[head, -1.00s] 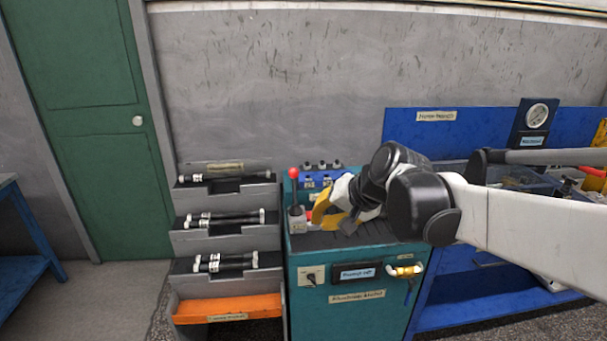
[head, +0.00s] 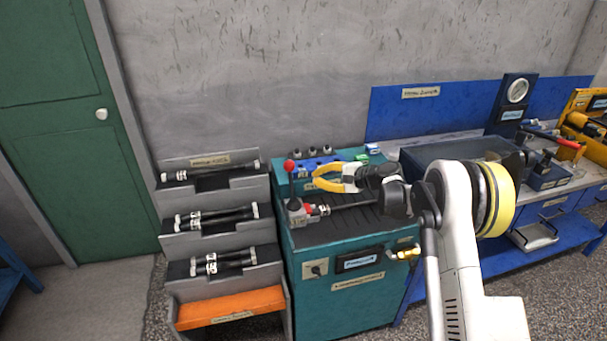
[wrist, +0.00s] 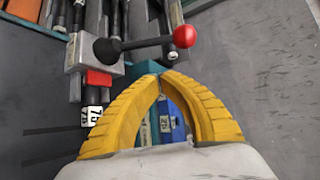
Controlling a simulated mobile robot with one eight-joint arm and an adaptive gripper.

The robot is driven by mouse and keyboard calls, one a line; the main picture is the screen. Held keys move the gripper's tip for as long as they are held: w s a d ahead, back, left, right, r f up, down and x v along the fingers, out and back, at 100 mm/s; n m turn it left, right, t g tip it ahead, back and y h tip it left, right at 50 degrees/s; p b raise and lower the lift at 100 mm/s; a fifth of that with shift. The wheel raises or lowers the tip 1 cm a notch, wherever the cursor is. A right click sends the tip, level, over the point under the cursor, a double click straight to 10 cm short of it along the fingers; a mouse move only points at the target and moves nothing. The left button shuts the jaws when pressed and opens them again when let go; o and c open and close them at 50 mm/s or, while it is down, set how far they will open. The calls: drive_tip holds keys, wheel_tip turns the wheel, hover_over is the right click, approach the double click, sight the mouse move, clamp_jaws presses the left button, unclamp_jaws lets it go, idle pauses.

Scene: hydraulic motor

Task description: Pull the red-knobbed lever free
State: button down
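The lever with a round red knob (head: 289,166) stands upright from a grey block (head: 300,214) at the left of the teal cabinet's top. In the wrist view the knob (wrist: 184,36) ends a black rod coming from the block (wrist: 85,52). My gripper (head: 315,180) has yellow fingers and is above the cabinet top, to the right of the lever. In the wrist view the fingertips (wrist: 161,76) are together or nearly so, beside the rod and below the knob in the picture. Nothing is held between them; the lever is apart from the fingers.
A labelled cylinder (wrist: 92,117) sits at the block's red part (wrist: 98,78). The teal cabinet (head: 345,300) has small knobs (head: 312,151) at its back. A grey rack (head: 215,241) with black cylinders stands left. A blue workbench (head: 560,245) is at right.

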sight(291, 179)
drive_tip(key=shift+w+d+f, duration=0.2)
drive_tip(key=shift+w+f, duration=0.2)
drive_tip(key=shift+f, duration=0.15)
drive_tip(key=w+a+f+b, duration=0.1)
drive_tip(key=a+b, duration=0.3)
drive_tip(key=a, duration=0.4)
drive_tip(key=shift+f, duration=0.25)
